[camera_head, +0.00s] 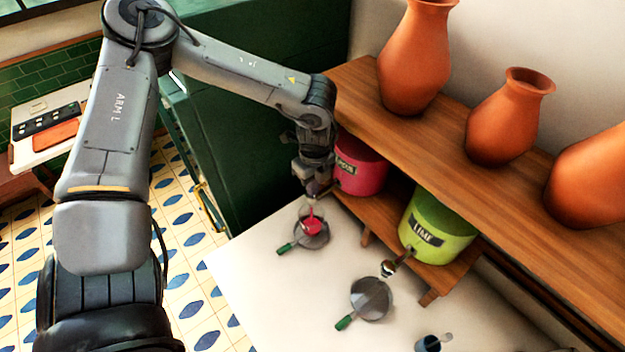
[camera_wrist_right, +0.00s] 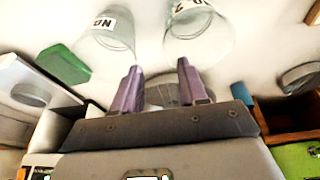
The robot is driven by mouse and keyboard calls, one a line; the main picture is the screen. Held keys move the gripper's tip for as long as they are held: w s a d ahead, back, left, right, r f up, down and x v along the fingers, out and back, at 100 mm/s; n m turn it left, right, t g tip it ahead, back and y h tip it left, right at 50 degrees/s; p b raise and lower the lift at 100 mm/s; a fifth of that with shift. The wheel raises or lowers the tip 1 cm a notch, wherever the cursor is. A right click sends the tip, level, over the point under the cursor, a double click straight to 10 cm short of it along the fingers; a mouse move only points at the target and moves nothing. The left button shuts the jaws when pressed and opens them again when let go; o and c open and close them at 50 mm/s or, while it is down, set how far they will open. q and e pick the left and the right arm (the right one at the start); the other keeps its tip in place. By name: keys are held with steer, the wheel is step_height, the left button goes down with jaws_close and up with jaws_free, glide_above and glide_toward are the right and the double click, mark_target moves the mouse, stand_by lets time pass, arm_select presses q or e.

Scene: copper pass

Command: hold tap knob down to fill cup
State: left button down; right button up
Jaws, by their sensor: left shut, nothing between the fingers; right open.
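A pink container (camera_head: 358,170) stands on the lower wooden shelf in the head view, its tap mostly hidden by my left gripper. My left gripper (camera_head: 318,188) is shut and empty at the front of this container, over the tap area. Whether it touches the knob cannot be told. Below it, a clear cup (camera_head: 311,214) with pink-red liquid inside stands on a round grey tray with a green handle (camera_head: 286,248). My right gripper (camera_wrist_right: 160,92) is open and empty in the right wrist view, with two upturned or tilted clear glasses (camera_wrist_right: 108,32) (camera_wrist_right: 198,35) beyond its fingers.
A lime container (camera_head: 430,228) with a tap (camera_head: 390,267) stands to the right, above another round grey tray (camera_head: 372,299). Orange vases (camera_head: 415,55) line the upper shelf (camera_head: 440,130). A small dark cup (camera_head: 428,343) stands near the bottom edge. The white counter (camera_head: 270,300) is clear in front.

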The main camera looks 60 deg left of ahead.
arm_select(q)
steer(key=shift+s+a+f, duration=0.15)
steer(key=shift+f, duration=0.15)
steer(key=shift+r, duration=0.1)
step_height(320, 180, up, 5)
steer(key=p, duration=0.3)
steer(key=shift+f, duration=0.2)
step_height(320, 180, up, 10)
steer(key=b, duration=0.1)
steer(key=shift+w+d+b, duration=0.25)
steer(key=shift+w+b, duration=0.05)
steer(key=shift+b, duration=0.1)
